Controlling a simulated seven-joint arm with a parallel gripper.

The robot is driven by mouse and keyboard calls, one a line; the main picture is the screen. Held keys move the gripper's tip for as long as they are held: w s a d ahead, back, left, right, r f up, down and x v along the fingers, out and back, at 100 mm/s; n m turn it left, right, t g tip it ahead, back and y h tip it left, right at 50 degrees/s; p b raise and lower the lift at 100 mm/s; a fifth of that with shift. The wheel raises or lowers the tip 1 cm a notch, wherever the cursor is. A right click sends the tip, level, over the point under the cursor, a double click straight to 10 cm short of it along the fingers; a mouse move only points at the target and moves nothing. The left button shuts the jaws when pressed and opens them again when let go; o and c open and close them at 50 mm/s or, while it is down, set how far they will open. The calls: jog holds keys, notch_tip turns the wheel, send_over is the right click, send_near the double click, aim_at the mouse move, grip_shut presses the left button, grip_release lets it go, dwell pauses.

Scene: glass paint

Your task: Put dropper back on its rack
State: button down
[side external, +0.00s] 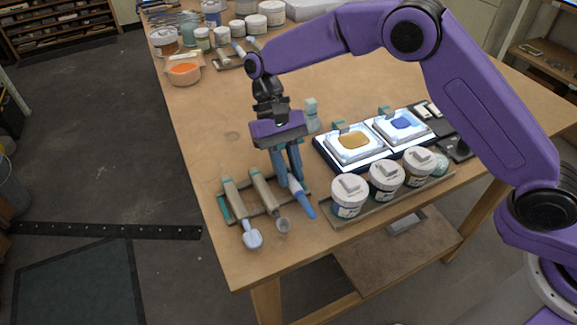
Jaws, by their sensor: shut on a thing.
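The dropper (304,204) has a pale body and a blue end, and lies tilted at the right side of the rack. My gripper (289,178) points down over it, with its blue fingers shut on the dropper's body. The fingers hide part of the dropper. The low wooden rack (237,210) with teal ends is near the table's front left edge. I cannot tell whether the dropper touches the rack.
Two long-handled tools, one with a pale blue scoop (252,238) and one with a grey end (282,225), lie across the rack. Lidded jars (349,198) and lit panels with amber (353,142) and blue paint stand right.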

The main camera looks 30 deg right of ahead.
jog(key=shift+f, duration=0.15)
jog(key=c, duration=0.9)
grip_release()
jog(key=shift+v, duration=3.75)
